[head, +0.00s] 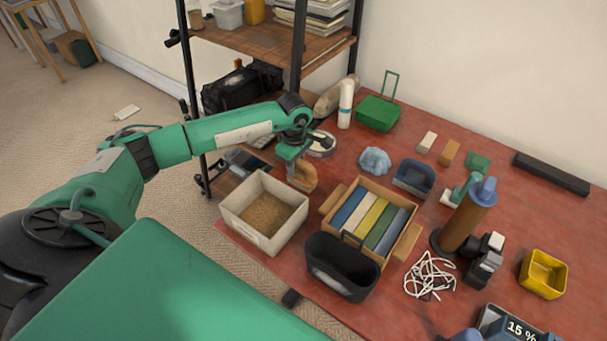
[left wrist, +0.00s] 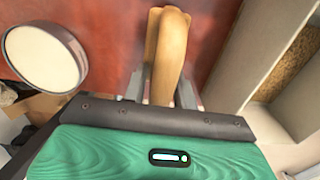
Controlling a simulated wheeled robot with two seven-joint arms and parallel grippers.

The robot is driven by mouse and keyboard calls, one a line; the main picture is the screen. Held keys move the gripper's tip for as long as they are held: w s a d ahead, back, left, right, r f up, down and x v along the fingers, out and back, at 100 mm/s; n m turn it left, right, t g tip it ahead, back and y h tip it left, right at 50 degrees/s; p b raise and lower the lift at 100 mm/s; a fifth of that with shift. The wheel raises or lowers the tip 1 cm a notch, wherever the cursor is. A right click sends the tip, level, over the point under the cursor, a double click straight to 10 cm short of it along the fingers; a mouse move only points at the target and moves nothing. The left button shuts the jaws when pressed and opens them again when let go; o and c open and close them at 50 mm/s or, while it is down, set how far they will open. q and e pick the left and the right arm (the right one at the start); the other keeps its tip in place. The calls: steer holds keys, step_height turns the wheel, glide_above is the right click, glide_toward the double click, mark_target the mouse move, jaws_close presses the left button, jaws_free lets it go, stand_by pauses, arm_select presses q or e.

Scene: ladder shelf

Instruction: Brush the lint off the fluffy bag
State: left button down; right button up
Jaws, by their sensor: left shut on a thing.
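My left gripper (head: 301,172) is shut on a wooden-handled tool (head: 306,178), over the table's left edge, between the cream bin and the round lidded thing. In the left wrist view the tan wooden handle (left wrist: 169,48) stands between the fingers (left wrist: 160,88); whether it has bristles is hidden. A light blue, lumpy, soft-looking thing (head: 375,161) sits on the red table right of the gripper, apart from it. A black bag (head: 242,87) lies on the shelf. I cannot tell which is the fluffy bag. My right gripper is not in view.
A cream bin (head: 283,236), a wooden box (head: 327,205) of coloured strips and a black bin (head: 341,268) crowd the near left. A brown cylinder (head: 465,222), white cord (head: 430,277) and yellow tray (head: 543,274) stand right. The shelf post (head: 188,70) rises behind my arm.

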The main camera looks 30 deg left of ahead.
arm_select(q)
steer(key=shift+r+p, duration=1.6)
steer(key=shift+r, duration=1.95)
steer(key=shift+r+p, duration=1.2)
steer(key=shift+r, duration=1.3)
